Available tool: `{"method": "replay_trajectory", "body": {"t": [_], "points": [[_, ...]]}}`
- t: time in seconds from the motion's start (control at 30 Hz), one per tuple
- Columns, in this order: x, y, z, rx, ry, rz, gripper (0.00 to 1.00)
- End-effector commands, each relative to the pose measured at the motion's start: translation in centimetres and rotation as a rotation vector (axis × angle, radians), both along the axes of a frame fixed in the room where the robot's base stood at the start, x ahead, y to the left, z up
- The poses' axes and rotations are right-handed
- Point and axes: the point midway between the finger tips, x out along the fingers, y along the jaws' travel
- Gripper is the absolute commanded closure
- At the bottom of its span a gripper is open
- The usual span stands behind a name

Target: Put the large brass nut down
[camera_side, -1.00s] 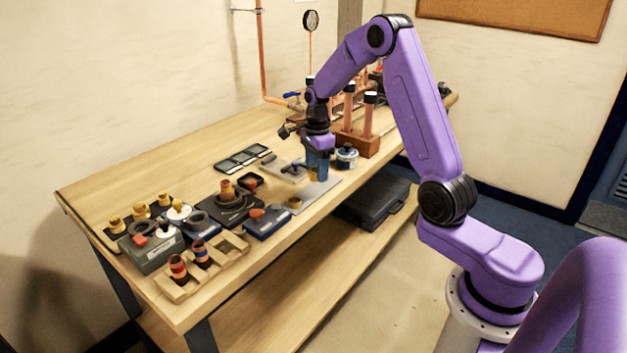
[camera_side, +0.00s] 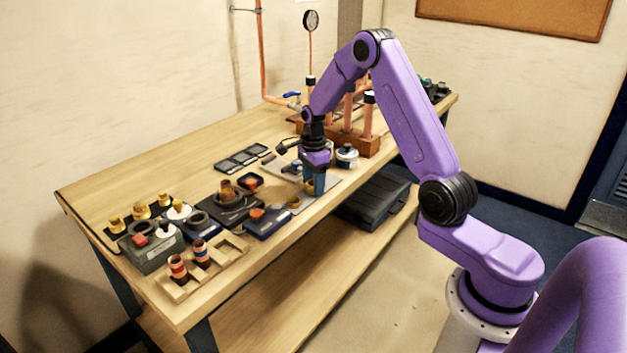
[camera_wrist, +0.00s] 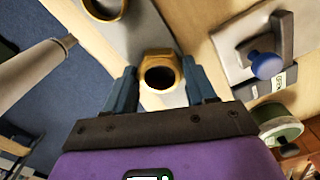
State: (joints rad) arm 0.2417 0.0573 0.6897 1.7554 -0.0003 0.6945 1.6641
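A large brass nut (camera_wrist: 160,72) sits between the two blue fingers of my gripper (camera_wrist: 160,80) in the wrist view. The fingers look shut on its sides, and its dark hole faces the camera. In the side view my gripper (camera_side: 314,188) is low over the grey plate (camera_side: 325,190) near the front edge of the bench. The held nut is mostly hidden by the fingers there. I cannot tell whether it touches the plate. Another brass ring (camera_side: 294,202) lies on the plate, left of my gripper; it also shows at the top of the wrist view (camera_wrist: 103,12).
A round white tin (camera_side: 347,157) stands right of my gripper, before a wooden block with copper pipes (camera_side: 358,143). Dark trays with fittings (camera_side: 235,205) lie to the left. A wooden rack (camera_side: 205,265) is at the front left. The bench's back left is clear.

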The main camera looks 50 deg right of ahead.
Motion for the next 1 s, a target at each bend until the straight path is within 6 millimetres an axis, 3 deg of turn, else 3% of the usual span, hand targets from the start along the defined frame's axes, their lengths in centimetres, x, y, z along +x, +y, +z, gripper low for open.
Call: {"method": "replay_trajectory", "body": {"t": [0.47,1.0], "points": [[0.0,0.0,0.8,-0.001,-0.002,0.000,0.23],[0.0,0.0,10.4,-0.002,-0.004,0.000,0.23]]}}
